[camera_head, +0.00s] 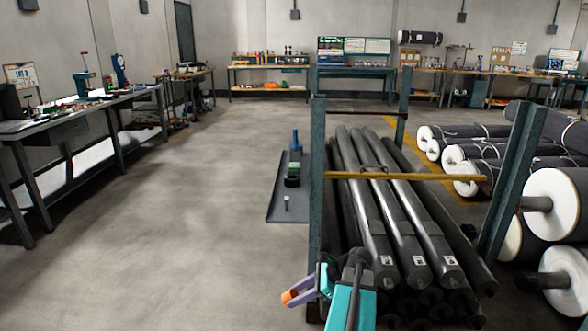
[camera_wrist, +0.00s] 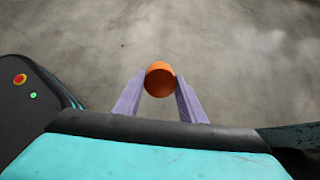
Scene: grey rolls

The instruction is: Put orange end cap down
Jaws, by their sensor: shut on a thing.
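My gripper (camera_wrist: 160,93) is shut on the orange end cap (camera_wrist: 159,79), which sits between the tips of its two purple fingers in the wrist view. Bare concrete floor shows beyond the cap there. In the head view my gripper (camera_head: 295,300) is low, near the bottom middle, left of the rack of dark rolls. The orange end cap (camera_head: 287,297) shows at its left end. The cap's underside and what lies directly beneath it are hidden.
A long workbench (camera_head: 80,115) runs along the left. The floor (camera_head: 180,220) between is clear.

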